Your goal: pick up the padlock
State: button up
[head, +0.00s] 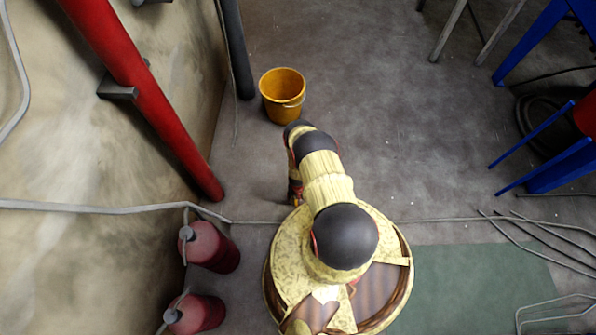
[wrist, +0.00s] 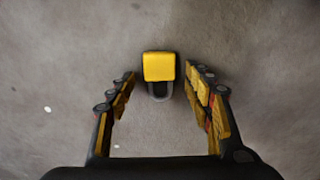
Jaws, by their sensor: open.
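The padlock (wrist: 159,67) shows in the wrist view as a yellow body with a dark grey shackle pointing toward the bottom of the picture. It lies on the grey floor. My gripper (wrist: 159,78) is open, with one finger on each side of the padlock's line. The padlock sits between or just beyond the fingertips, with a gap on both sides. I cannot tell how far above the floor the fingertips are. In the head view my arm hides the padlock, and the gripper is not clearly visible there.
A yellow bucket (head: 282,95) stands just beyond my arm. A red pipe (head: 145,95) and dark post (head: 236,50) run along the left wall. Two red canisters (head: 212,248) stand at lower left. Blue frames (head: 550,165) are at right. The middle floor is clear.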

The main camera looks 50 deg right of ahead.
grip_shut()
dwell(0.8)
jog(key=shift+r, duration=0.15)
